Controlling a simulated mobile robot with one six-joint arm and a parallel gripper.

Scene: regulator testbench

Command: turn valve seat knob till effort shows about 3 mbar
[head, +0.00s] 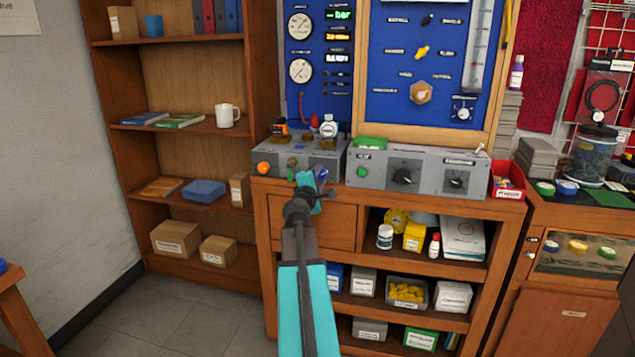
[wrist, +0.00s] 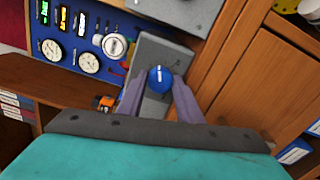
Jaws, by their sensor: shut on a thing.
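A blue round knob (wrist: 160,79) with a white pointer line shows in the wrist view, between the two fingers of my gripper (wrist: 158,93). The knob sits on the front of a grey box (head: 290,155); its label cannot be read, so I cannot tell by name that it is the valve seat knob. In the head view my gripper (head: 316,180) is at the right end of that box's front and partly hides the blue knob (head: 322,174). My gripper is shut on the blue knob. Lit displays (head: 338,37) are on the blue panel above; their figures are too small to read.
An orange knob (head: 263,168) and a green knob (head: 291,165) are left of my gripper on the same box. A second grey box (head: 415,170) with black dials stands to the right. Two round gauges are on the panel above. Open floor lies in front of the left shelf.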

